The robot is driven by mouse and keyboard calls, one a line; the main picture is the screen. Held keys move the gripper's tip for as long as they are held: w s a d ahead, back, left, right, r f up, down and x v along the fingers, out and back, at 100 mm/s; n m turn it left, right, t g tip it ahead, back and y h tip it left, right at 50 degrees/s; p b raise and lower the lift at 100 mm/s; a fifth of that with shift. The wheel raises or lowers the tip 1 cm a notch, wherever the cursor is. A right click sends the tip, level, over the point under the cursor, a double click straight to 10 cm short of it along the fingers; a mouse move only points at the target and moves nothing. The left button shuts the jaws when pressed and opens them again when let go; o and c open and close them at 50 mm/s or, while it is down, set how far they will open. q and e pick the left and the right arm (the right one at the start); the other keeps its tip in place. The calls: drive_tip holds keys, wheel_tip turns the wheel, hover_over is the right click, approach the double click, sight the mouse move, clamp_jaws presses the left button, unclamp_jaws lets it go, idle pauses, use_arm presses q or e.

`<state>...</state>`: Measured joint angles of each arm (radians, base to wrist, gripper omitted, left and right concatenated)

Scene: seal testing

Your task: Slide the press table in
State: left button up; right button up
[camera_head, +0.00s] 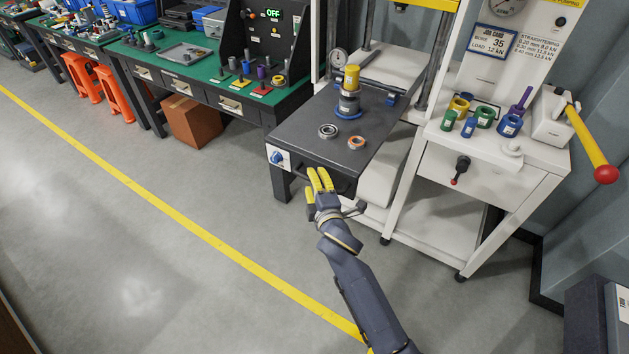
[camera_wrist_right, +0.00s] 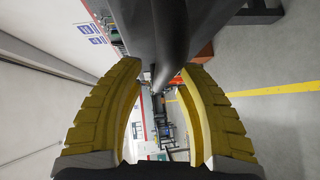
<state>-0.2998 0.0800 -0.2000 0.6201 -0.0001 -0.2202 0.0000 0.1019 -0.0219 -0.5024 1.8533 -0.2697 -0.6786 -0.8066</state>
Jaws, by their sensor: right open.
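The dark grey press table (camera_head: 312,143) stands pulled out toward me from the white press frame (camera_head: 400,68). A dark handle (camera_head: 343,184) runs along its front edge. My right gripper (camera_head: 318,178) is at that front edge by the handle, with yellow fingers. In the right wrist view its two fingers (camera_wrist_right: 161,68) are apart, and a dark rounded bar (camera_wrist_right: 170,40) shows between and beyond their tips. I cannot tell whether they touch it. On the table are a yellow-topped cylinder stack (camera_head: 349,90), a bearing ring (camera_head: 328,131) and an orange-centred ring (camera_head: 356,142). My left gripper is not in view.
A white cart (camera_head: 490,165) with colored bushings and a red-knobbed yellow lever (camera_head: 592,145) stands to the right. A green-topped workbench (camera_head: 200,68) is at the left, with a cardboard box (camera_head: 192,122) below. The floor in front is clear.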

drive_tip(key=shift+w, duration=0.2)
drive_tip(key=shift+c, duration=0.3)
clamp_jaws()
idle(0.3)
